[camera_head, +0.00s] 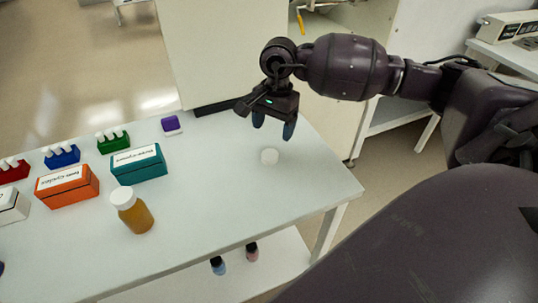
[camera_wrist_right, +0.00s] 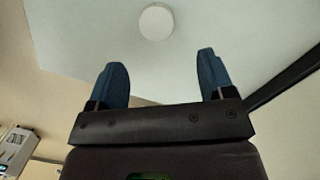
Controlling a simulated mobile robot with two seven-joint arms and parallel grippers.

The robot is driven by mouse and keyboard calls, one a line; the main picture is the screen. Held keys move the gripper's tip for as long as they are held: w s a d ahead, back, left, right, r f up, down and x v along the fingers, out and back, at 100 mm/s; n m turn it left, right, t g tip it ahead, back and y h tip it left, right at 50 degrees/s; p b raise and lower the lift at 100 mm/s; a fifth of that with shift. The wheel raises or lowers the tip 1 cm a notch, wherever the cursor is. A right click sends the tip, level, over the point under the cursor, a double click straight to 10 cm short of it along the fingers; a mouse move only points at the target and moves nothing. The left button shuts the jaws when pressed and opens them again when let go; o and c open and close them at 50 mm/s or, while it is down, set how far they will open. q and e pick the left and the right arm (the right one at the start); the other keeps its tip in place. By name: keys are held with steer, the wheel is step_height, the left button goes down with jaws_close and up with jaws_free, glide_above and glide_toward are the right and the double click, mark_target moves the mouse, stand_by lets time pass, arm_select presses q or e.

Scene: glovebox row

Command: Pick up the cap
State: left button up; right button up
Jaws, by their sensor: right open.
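A small round white cap (camera_head: 269,156) lies on the table near its right end. It also shows in the right wrist view (camera_wrist_right: 156,22), near the top, beyond the fingertips. My right gripper (camera_head: 273,132) is above the table, a little behind the cap and apart from it. Its two blue fingers (camera_wrist_right: 160,75) are spread open with nothing between them. My left gripper is not in either view.
An amber bottle with a white lid (camera_head: 132,210) stands on the table (camera_head: 220,220), left of the cap. The table around the cap is clear.

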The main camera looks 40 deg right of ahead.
mark_target(270, 154)
step_height(270, 154, down, 2)
steer(key=shift+a+f, duration=0.1)
steer(key=shift+a, duration=0.05)
steer(key=shift+s+a+f, duration=0.15)
steer(key=shift+a+f, duration=0.05)
steer(key=shift+f, duration=0.65)
steer(key=shift+s+a+f, duration=0.15)
steer(key=shift+a+f, duration=0.05)
steer(key=shift+f, duration=0.7)
steer(key=shift+s+a+f, duration=0.15)
steer(key=shift+a+f, duration=0.05)
steer(key=shift+f, duration=0.65)
steer(key=c, duration=1)
steer(key=shift+r, duration=0.1)
